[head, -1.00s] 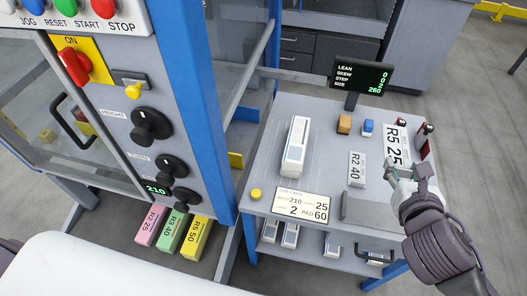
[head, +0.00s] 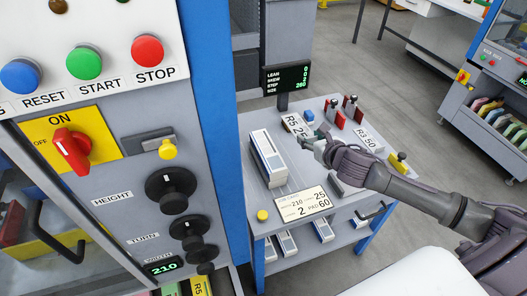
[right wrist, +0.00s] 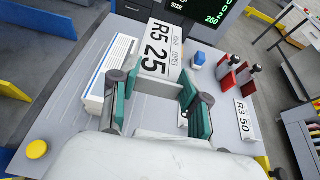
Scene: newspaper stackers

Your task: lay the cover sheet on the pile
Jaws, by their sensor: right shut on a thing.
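The cover sheet (head: 294,126), a white card printed R5 25, is held by my right gripper (head: 318,143). In the right wrist view the sheet (right wrist: 162,48) sticks out beyond the fingers of the gripper (right wrist: 158,105), which pinch its near edge. The pile (head: 265,158) is a white and blue stack on the grey table, to the left of the gripper. It also shows in the right wrist view (right wrist: 112,70), beside and partly behind the sheet. I cannot tell how high the sheet is above the table. My left gripper is out of view.
A display (head: 286,78) stands at the table's (head: 262,192) back edge. A job card (head: 303,201) and yellow button (head: 262,215) are at the front. The blue-posted machine (head: 219,120) stands left.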

